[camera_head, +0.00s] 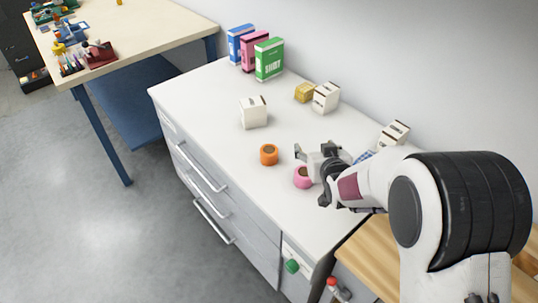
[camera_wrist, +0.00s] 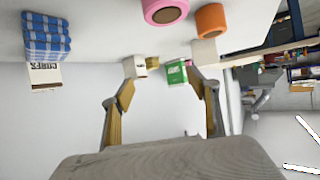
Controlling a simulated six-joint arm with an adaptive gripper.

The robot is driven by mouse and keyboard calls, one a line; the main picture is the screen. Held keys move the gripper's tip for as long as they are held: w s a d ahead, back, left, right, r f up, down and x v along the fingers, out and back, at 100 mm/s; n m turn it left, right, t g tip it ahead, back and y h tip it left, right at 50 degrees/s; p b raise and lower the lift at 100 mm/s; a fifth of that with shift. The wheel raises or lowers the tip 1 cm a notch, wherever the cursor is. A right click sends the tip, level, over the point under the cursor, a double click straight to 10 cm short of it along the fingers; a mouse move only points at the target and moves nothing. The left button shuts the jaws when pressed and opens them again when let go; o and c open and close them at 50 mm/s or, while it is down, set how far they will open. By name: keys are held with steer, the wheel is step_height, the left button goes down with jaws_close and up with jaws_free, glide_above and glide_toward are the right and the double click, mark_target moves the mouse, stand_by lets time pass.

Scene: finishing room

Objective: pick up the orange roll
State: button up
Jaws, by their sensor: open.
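The orange roll (camera_head: 269,155) stands on the white cabinet top near its front edge, with a brown core showing. In the wrist view the orange roll (camera_wrist: 210,20) is at the top, right of the pink roll (camera_wrist: 165,10). My gripper (camera_head: 311,151) is open and empty, above the cabinet top and to the right of the orange roll, apart from it. In the head view the pink roll (camera_head: 302,178) stands just below my gripper and is partly hidden by it. In the wrist view the open fingers of my gripper (camera_wrist: 162,92) show with nothing held between them.
White boxes (camera_head: 253,112) (camera_head: 326,97) and a small yellow box (camera_head: 305,92) stand farther back. Blue, pink and green boxes (camera_head: 269,60) stand at the far end. A blue checked cloth (camera_wrist: 47,37) and another white box (camera_head: 393,134) are near my arm. Free surface lies left of the orange roll.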

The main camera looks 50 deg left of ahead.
steer(key=n+g+y, duration=0.1)
steer(key=n+y, duration=0.1)
glide_toward(271, 156)
steer(key=x, duration=0.5)
steer(key=shift+w+r, duration=0.15)
steer(key=shift+w, duration=0.3)
steer(key=shift+w+a, duration=0.1)
steer(key=shift+x, duration=1.15)
steer(key=shift+a, duration=0.1)
steer(key=shift+w+a+f, duration=0.1)
steer(key=shift+a+f, duration=0.25)
steer(key=shift+a, duration=0.25)
steer(key=shift+w+a+f, duration=0.1)
steer(key=shift+a+f, duration=0.25)
steer(key=shift+a, duration=0.25)
steer(key=shift+x, duration=1.15)
